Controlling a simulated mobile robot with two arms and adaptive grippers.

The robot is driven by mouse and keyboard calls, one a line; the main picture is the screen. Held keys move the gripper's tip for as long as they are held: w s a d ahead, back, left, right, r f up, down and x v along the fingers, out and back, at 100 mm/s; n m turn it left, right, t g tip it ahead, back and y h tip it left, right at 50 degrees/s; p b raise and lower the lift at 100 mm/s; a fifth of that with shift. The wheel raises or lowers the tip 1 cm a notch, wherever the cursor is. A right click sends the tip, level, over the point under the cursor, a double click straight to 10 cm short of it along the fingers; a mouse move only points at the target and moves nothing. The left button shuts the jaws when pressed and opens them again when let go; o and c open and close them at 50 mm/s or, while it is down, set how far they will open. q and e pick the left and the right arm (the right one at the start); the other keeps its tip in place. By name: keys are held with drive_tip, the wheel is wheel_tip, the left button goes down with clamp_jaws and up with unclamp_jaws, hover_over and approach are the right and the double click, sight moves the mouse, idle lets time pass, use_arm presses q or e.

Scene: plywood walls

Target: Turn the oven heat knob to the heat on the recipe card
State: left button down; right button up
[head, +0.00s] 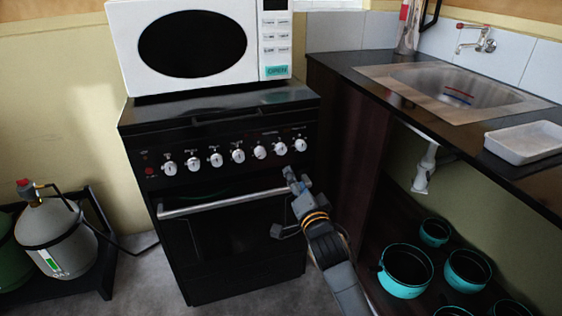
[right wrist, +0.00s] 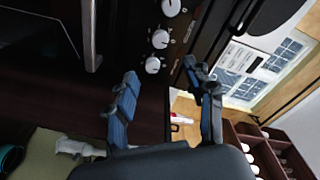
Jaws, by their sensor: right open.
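The black oven (head: 240,240) stands against the wall with a row of several white knobs (head: 238,156) across its front panel. I cannot tell which is the heat knob, and the knob markings are too small to read. My right gripper (head: 290,205) is open and empty in front of the oven's right side, below the rightmost knob (head: 300,145). In the right wrist view its two fingers (right wrist: 160,75) are spread apart, with the end knob (right wrist: 152,65) beyond the gap between them. No clear recipe card can be made out. My left gripper is not in view.
A silver door handle (head: 222,203) crosses the oven front below the knobs. A white microwave (head: 272,48) sits on top. The sink counter (head: 345,68) is close on the right, with teal pots (head: 405,272) beneath. Gas cylinders (head: 58,240) stand at left.

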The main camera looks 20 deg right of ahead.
sight(282, 151)
drive_tip(key=w+b, duration=0.2)
drive_tip(key=w, duration=1)
drive_tip(key=shift+d, duration=0.2)
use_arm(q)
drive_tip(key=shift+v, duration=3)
use_arm(e)
drive_tip(key=shift+w, duration=0.85)
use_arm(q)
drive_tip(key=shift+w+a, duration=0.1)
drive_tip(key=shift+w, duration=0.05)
use_arm(e)
clamp_jaws()
